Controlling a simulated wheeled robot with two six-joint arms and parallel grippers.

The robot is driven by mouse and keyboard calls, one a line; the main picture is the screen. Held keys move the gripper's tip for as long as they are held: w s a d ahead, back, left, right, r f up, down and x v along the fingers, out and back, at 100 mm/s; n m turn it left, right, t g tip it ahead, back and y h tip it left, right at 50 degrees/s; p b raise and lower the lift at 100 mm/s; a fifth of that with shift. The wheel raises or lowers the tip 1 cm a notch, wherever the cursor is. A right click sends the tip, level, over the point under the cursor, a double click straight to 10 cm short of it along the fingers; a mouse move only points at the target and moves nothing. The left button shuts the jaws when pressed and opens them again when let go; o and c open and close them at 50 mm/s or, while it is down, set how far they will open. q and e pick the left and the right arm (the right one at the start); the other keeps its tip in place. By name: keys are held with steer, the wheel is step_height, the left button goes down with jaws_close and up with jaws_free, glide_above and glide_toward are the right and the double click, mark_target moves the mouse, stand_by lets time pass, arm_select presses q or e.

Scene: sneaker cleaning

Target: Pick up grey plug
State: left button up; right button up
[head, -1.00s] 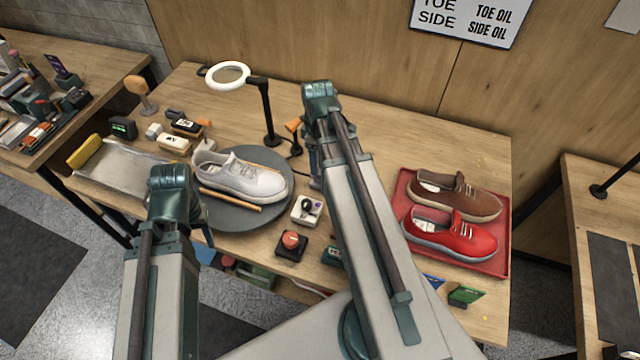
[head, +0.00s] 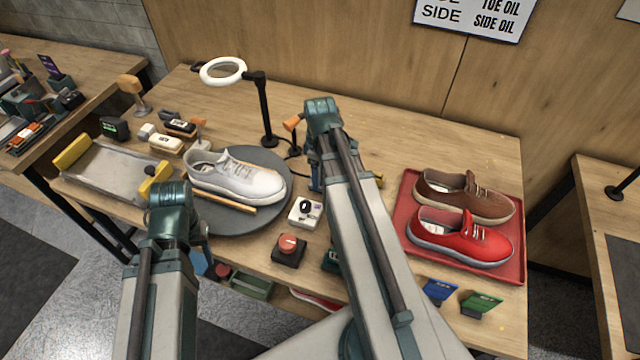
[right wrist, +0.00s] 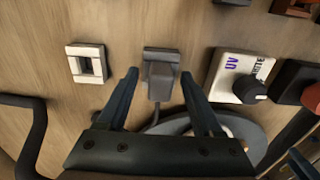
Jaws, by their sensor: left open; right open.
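The grey plug (right wrist: 160,80) shows in the right wrist view, with a dark cable running from its lower end. It sits at a grey block (right wrist: 162,54) on the wooden tabletop. My right gripper (right wrist: 160,76) is open, with one finger on each side of the plug; I cannot tell whether either finger touches it. In the head view, my right arm hides the plug and most of that gripper. My left gripper (head: 200,262) is open, low by the table's front edge, and mostly hidden by its own arm.
A white socket-like block (right wrist: 88,64) and a white UV switch box (right wrist: 240,76) flank the plug. A ring lamp (head: 222,71) stands behind a white sneaker (head: 235,178) on a round turntable. A red tray (head: 516,262) holds two shoes at right.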

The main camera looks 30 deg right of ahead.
jaws_close()
stand_by(0.3)
steer(key=shift+r, duration=0.1)
step_height(320, 180, up, 10)
steer(key=p, duration=1)
steer(key=shift+w+d+f, duration=0.2)
steer(key=shift+w+d, duration=0.05)
steer(key=shift+w, duration=0.05)
steer(key=w+d+f+b, duration=0.1)
steer(key=w+d, duration=0.5)
steer(key=d, duration=0.1)
steer(key=shift+f, duration=0.15)
steer(key=shift+s, duration=0.1)
